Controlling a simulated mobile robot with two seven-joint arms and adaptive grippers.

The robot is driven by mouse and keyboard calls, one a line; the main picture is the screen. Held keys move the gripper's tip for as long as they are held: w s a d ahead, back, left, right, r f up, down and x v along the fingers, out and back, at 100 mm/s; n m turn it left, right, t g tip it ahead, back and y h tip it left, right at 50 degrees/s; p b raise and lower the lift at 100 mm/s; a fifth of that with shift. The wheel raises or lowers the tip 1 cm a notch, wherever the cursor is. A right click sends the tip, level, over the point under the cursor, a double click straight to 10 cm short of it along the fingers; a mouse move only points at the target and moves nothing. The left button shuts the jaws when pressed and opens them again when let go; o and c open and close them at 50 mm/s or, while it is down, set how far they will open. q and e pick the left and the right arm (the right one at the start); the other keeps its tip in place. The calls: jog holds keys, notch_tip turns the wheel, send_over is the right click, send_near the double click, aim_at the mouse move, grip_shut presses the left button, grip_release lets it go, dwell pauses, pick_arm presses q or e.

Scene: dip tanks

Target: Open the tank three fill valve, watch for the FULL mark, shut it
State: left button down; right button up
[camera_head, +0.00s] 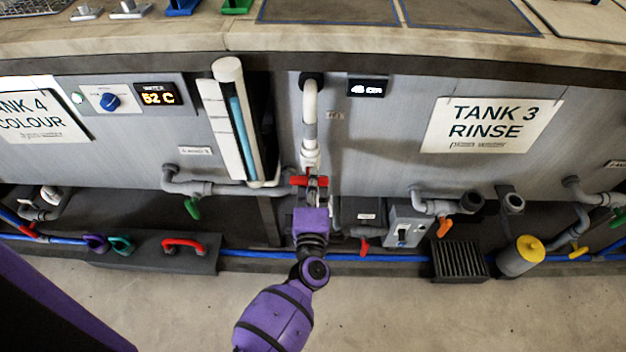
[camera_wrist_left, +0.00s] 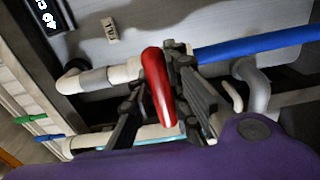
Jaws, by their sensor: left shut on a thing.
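The red fill valve handle (camera_head: 299,181) sits on the white vertical pipe (camera_head: 310,125) left of the TANK 3 RINSE sign (camera_head: 491,124). It lies crosswise to that pipe. My left gripper (camera_head: 312,188) is shut on the handle; in the left wrist view the red handle (camera_wrist_left: 157,85) stands between the fingers (camera_wrist_left: 163,100). The tall sight gauge (camera_head: 228,75) left of the pipe shows a blue column (camera_head: 240,130) up much of its length. No FULL mark is readable. A small display (camera_head: 367,88) seems to read 48 cm. My right gripper is not in view.
Other valve handles hang nearby: green (camera_head: 192,208), red (camera_head: 365,246) and orange (camera_head: 444,227). A grey switch box (camera_head: 405,227) and a yellow-capped canister (camera_head: 529,248) stand to the right. A rack with coloured handles (camera_head: 150,255) lies at left. The floor in front is clear.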

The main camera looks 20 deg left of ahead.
pick_arm(q)
jog(key=c, duration=1.6)
grip_release()
jog(key=shift+c, duration=0.2)
jog(key=shift+s, duration=0.1)
jog(key=v, duration=1.2)
